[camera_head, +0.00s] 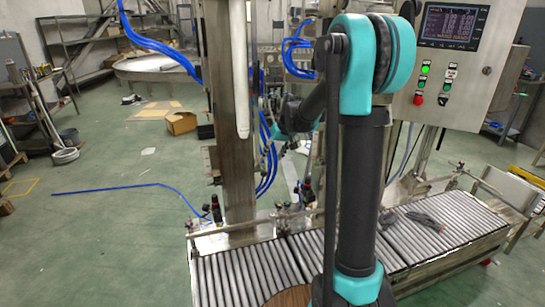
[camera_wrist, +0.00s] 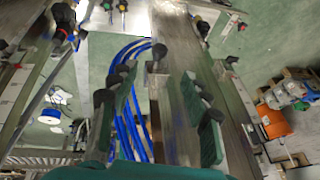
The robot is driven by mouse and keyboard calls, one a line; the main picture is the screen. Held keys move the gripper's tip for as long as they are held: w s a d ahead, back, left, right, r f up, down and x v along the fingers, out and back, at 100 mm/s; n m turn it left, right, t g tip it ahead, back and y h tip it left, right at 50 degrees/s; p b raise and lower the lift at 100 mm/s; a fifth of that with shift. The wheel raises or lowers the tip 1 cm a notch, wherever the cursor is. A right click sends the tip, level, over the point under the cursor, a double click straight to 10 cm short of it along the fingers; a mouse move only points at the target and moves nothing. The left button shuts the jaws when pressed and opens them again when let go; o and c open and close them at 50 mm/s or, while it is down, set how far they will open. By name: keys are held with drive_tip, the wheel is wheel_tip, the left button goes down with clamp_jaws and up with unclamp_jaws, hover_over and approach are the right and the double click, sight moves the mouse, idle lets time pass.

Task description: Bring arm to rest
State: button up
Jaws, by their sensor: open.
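My arm (camera_head: 360,190) rises in the front of the head view, dark with teal joints. It bends at a teal joint near the top, and its far part reaches forward and left toward the metal post. The teal wrist part (camera_head: 284,132) shows small there, partly hidden among blue hoses, and my gripper's fingers are hard to make out. In the wrist view my gripper (camera_wrist: 160,98) is open, its dark green finger pads wide apart. Nothing is held between them; blue hoses and a metal post show behind the gap.
A roller conveyor (camera_head: 240,272) runs across the front, with a dark grey object (camera_head: 425,220) on it. A metal post (camera_head: 228,110) stands behind it. A control box (camera_head: 455,90) stands at right. A cardboard box (camera_head: 181,123) lies on the green floor, mostly clear at left.

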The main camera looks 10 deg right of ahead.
drive_tip(key=shift+s, duration=0.15)
drive_tip(key=s+d+f+h, duration=0.1)
drive_tip(key=s+d+f, duration=0.1)
drive_tip(key=s, duration=0.9)
drive_tip(key=s+d+f+m+h, duration=0.1)
drive_tip(key=s+d+f, duration=0.2)
drive_tip(key=s, duration=0.9)
drive_tip(key=s+d+f+h, duration=0.1)
drive_tip(key=s+d+f, duration=0.2)
drive_tip(key=s, duration=0.8)
drive_tip(key=shift+s+f+m, duration=0.3)
drive_tip(key=shift+f+m, duration=0.1)
drive_tip(key=shift+f, duration=0.45)
